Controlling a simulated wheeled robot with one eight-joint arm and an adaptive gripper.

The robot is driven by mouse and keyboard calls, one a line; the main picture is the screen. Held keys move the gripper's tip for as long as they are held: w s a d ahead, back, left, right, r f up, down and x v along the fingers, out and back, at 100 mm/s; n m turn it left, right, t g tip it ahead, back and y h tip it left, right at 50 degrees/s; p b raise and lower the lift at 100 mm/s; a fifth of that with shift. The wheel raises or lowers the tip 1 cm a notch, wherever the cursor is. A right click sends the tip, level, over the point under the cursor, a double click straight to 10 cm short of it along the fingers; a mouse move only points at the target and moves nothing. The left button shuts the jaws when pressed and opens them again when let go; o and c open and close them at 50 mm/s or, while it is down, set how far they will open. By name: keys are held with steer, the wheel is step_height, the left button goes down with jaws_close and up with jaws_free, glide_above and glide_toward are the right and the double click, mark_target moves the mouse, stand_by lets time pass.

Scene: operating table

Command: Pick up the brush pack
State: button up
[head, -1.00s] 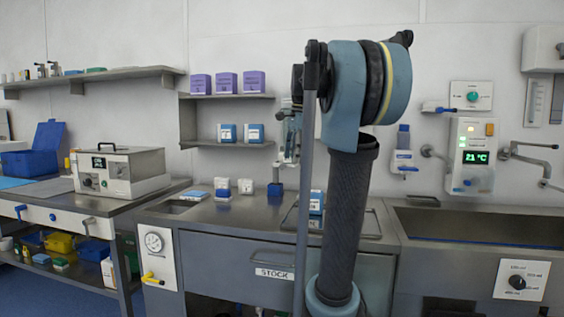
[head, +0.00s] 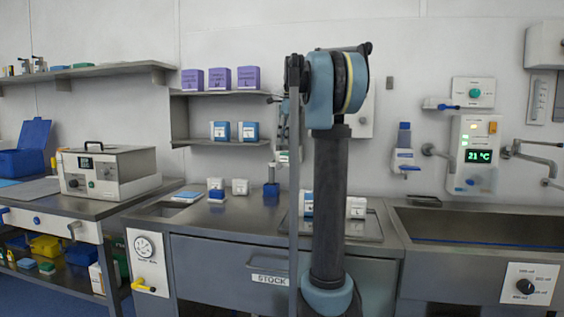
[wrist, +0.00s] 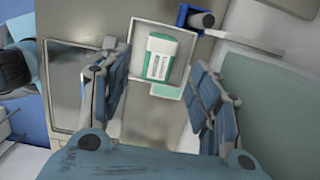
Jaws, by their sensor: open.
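A white-and-green pack (wrist: 160,58), which looks like the brush pack, lies on a pale square tray or holder (wrist: 139,30) in the wrist view. It sits ahead of my gripper (wrist: 158,88), between the lines of the two fingers and a little beyond their tips. The fingers are spread wide with nothing between them. A second green edge shows just below the pack. In the head view my own arm hides most of the gripper, and I cannot clearly make out the pack there.
A blue bracket (wrist: 183,15) with a dark cylinder stands beside the holder. In the head view, small white-and-blue packs (head: 215,188) stand on the steel counter (head: 240,212). Purple boxes (head: 220,78) are on the wall shelf. A sink (head: 480,226) is at right.

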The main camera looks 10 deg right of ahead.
mark_target(283, 153)
steer(key=shift+w+a+f, duration=0.1)
steer(key=shift+a+f, duration=0.1)
steer(key=shift+f, duration=1.5)
steer(key=shift+w+a+f, duration=0.1)
steer(key=shift+a+f, duration=0.05)
steer(key=shift+f, duration=1.5)
steer(key=c, duration=1)
